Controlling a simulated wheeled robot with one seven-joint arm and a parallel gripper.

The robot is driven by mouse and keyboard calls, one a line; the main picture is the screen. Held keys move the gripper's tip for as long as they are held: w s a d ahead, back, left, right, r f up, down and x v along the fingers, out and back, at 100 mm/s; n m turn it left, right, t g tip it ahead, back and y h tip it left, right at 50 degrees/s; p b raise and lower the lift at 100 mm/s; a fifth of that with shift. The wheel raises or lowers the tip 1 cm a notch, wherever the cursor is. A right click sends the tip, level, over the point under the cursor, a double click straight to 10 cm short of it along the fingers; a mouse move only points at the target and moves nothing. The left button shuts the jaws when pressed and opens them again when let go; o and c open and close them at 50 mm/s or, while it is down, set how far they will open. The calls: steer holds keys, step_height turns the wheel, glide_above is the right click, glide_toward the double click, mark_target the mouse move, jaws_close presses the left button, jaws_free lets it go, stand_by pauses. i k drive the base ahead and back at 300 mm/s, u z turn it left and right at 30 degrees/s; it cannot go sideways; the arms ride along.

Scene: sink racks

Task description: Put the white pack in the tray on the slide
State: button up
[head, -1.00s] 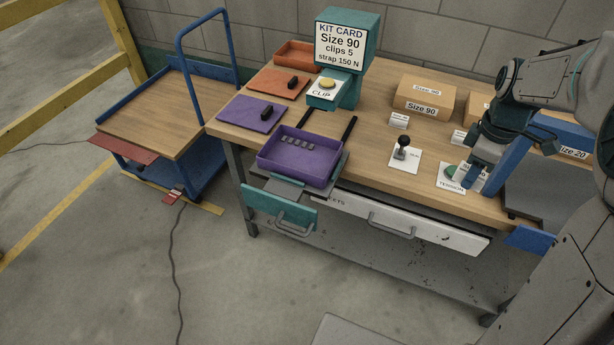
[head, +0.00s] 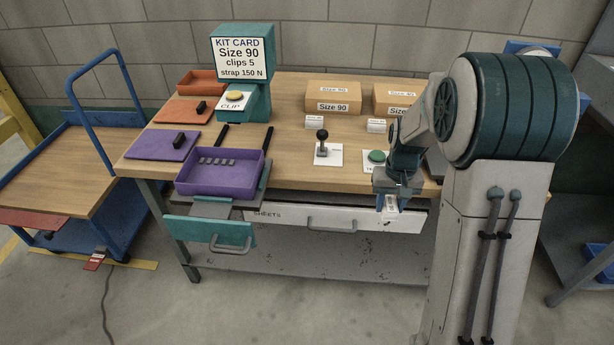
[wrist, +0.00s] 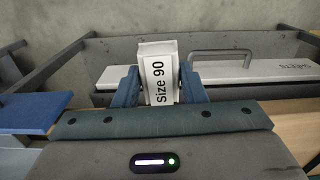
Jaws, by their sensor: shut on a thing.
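My gripper (head: 389,203) is shut on the white pack (head: 391,202) in front of the bench's front edge, near the right end of the white drawer. In the wrist view the white pack (wrist: 159,80) stands between the two blue fingers of my gripper (wrist: 159,88) and its label reads "Size 90". The purple tray (head: 216,187) sits on the grey slide (head: 225,208) at the bench's front left, well to the left of my gripper. A row of several small grey clips lies in the tray.
A teal drawer front (head: 210,232) sticks out below the tray. The white drawer (head: 300,216) is right of it. A black-knobbed lever (head: 322,143) and a green button (head: 376,156) stand on the bench. A blue trolley (head: 70,165) is at left.

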mark_target(230, 178)
steer(key=k, duration=0.5)
steer(key=u, duration=2.7)
steer(key=k, duration=1.2)
steer(key=z, duration=1.4)
steer(key=i, duration=1.1)
steer(key=z, duration=0.05)
